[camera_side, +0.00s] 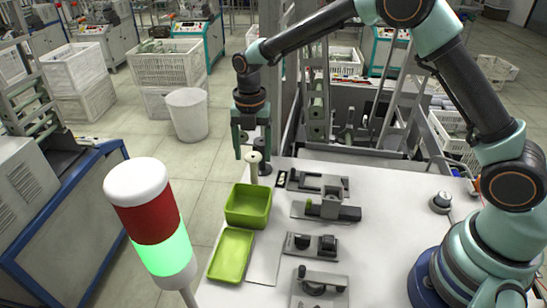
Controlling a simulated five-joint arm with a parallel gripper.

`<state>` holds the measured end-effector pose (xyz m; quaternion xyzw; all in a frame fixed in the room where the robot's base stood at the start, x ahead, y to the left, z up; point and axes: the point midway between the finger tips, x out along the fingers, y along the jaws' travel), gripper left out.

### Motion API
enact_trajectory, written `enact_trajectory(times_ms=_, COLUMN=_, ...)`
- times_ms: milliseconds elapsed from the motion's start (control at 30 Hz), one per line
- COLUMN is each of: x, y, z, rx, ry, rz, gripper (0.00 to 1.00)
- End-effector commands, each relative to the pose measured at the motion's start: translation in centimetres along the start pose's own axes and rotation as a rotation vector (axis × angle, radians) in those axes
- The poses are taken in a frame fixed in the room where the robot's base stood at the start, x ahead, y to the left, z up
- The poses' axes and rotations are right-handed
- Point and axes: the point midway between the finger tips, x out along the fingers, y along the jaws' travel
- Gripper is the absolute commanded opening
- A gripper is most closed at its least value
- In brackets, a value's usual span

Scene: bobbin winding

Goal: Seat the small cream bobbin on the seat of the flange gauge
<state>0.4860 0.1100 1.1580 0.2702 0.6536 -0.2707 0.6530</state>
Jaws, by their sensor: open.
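My gripper (251,146) points down over the far left end of the white worktable, with its two green fingers apart. A small cream bobbin (254,158) shows upright between and just below the fingertips; I cannot tell whether they touch it. Its lower part and what it stands on are hard to make out. I cannot name the flange gauge for certain; a grey fixture with an upright block and a green knob (326,208) on the table may be it. No bobbin can be made out on that fixture.
A deep green bin (248,205) and a shallow green tray (231,255) lie along the table's left side. More grey fixtures (312,243) stand right of them. A red, green and white signal lamp (152,222) rises in the foreground.

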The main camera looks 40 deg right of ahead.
Motion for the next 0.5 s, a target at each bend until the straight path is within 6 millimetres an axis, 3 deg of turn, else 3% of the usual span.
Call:
enact_trajectory(times_ms=200, x=0.16, y=0.02, z=0.04, rx=0.000, ry=0.000, rz=0.001, gripper=0.75)
enact_trajectory(times_ms=267, x=0.15, y=0.02, z=0.04, rx=0.000, ry=0.000, rz=0.001, gripper=0.56)
enact_trajectory(times_ms=333, x=0.14, y=0.02, z=0.04, rx=0.000, ry=0.000, rz=0.001, gripper=0.29)
enact_trajectory(times_ms=367, x=0.14, y=0.02, z=0.04, rx=0.000, ry=-0.001, rz=0.001, gripper=0.23)
enact_trajectory(times_ms=500, x=0.08, y=0.04, z=0.05, rx=0.000, ry=-0.001, rz=0.001, gripper=0.23)
